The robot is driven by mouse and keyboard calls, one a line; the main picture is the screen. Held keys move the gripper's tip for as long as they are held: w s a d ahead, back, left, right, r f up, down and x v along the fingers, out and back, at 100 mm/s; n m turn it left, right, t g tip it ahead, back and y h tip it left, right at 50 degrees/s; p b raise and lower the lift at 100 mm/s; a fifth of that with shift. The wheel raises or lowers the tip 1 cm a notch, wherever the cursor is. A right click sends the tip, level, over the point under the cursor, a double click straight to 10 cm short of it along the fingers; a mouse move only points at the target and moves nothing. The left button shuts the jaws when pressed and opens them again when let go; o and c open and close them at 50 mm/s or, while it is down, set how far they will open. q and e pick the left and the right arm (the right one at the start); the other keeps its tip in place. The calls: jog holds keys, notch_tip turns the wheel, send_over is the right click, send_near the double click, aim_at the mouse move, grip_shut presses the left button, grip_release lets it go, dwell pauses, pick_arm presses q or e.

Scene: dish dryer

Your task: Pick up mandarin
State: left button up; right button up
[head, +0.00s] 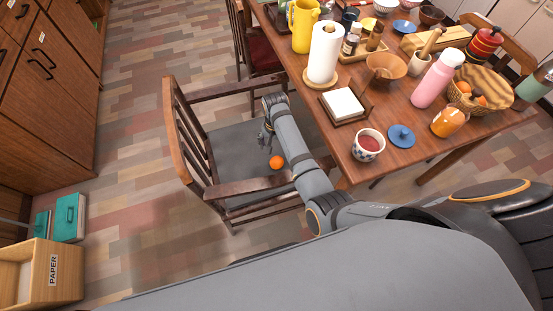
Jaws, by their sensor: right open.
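A small orange mandarin (277,162) lies on the grey seat of the wooden armchair (232,150), close beside my right arm. My right gripper (264,139) is open above the seat, a little farther away than the mandarin and apart from it in the picture. Its fingers look empty and its exact height above the seat is hard to tell. My left gripper is not in view.
The chair's wooden armrests (236,89) and backrest surround the seat. The cluttered dining table (305,95) stands to the right, with a paper-towel roll (325,52), napkin holder (343,104), patterned cup (368,145) and fruit basket (488,84).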

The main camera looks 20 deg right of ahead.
aim_at(277, 160)
jog(key=shift+w+d+f, duration=0.1)
jog(key=shift+w+f, duration=0.25)
jog(key=shift+f, duration=0.25)
jog(key=shift+w, duration=0.1)
jog(key=shift+f, duration=0.3)
jog(key=f+b, duration=0.1)
jog(key=f, duration=0.3)
jog(key=shift+s, duration=0.2)
jog(key=shift+f, duration=0.15)
jog(key=f+b, duration=0.1)
jog(key=f, duration=0.2)
jog(key=f+b, duration=0.1)
jog(key=f, duration=0.1)
jog(key=shift+d+b, duration=0.25)
jog(key=shift+b, duration=0.05)
jog(key=shift+s+f, duration=0.1)
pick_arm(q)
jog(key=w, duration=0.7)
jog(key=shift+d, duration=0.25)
